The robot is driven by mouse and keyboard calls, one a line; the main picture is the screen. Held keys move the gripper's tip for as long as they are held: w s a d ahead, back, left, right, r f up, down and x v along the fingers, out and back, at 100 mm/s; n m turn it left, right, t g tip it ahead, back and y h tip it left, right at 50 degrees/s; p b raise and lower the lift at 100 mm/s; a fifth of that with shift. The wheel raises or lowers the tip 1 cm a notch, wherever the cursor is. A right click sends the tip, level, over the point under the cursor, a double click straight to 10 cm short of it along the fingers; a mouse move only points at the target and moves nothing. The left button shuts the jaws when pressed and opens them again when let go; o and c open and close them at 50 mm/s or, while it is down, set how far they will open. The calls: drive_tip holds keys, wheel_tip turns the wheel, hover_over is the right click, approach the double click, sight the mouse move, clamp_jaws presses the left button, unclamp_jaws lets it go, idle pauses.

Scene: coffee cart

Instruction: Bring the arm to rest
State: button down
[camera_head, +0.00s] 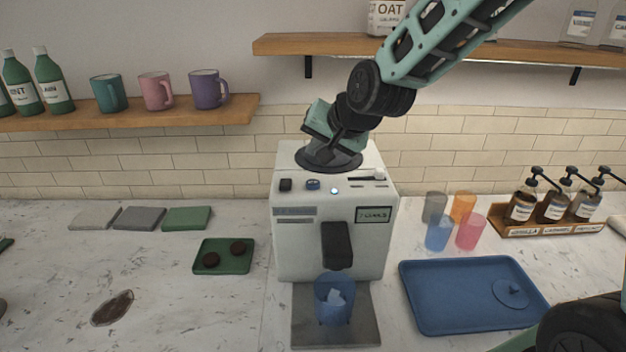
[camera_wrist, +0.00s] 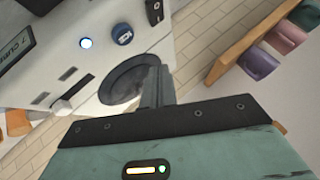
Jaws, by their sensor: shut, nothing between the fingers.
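My arm reaches in from the upper right in the head view. My gripper (camera_head: 325,147) points down above the top of the white coffee machine (camera_head: 290,245), over a round dark disc (camera_head: 352,163). In the wrist view its fingers (camera_wrist: 157,84) are together with nothing between them, beside the dark round part (camera_wrist: 122,82). I cannot tell if the fingertips touch the machine. A blue cup (camera_head: 333,310) with pale pieces in it stands on the grey drip tray (camera_head: 303,334) under the dark spout (camera_head: 337,245).
A wall shelf (camera_head: 275,45) is close behind my arm. Another shelf (camera_head: 235,107) holds mugs and bottles. A blue tray (camera_head: 440,305), several coloured cups (camera_head: 462,208) and pump bottles (camera_head: 555,205) stand right. Left are a green tray (camera_head: 223,265) and a dark spill (camera_head: 112,309).

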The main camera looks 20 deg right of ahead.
idle(0.5)
drive_tip(key=s+a+f+n+g+b, duration=0.25)
drive_tip(key=s+a+f, duration=0.2)
drive_tip(key=s, duration=0.35)
drive_tip(key=s+a+f+n+g+b, duration=0.25)
drive_tip(key=s+a+f+n, duration=0.2)
drive_tip(key=s, duration=0.35)
drive_tip(key=s+d+f+n+g+h+b, duration=0.1)
drive_tip(key=s+f+n+g+b, duration=0.1)
drive_tip(key=s, duration=0.6)
drive_tip(key=s+d+f+n+g+h+b, duration=0.1)
drive_tip(key=s+f+n+b, duration=0.1)
drive_tip(key=s, duration=0.6)
drive_tip(key=shift+s+d+f+n+g, duration=0.2)
drive_tip(key=shift+f+n+g, duration=0.2)
drive_tip(key=shift+f+n, duration=0.6)
drive_tip(key=shift+r, duration=0.1)
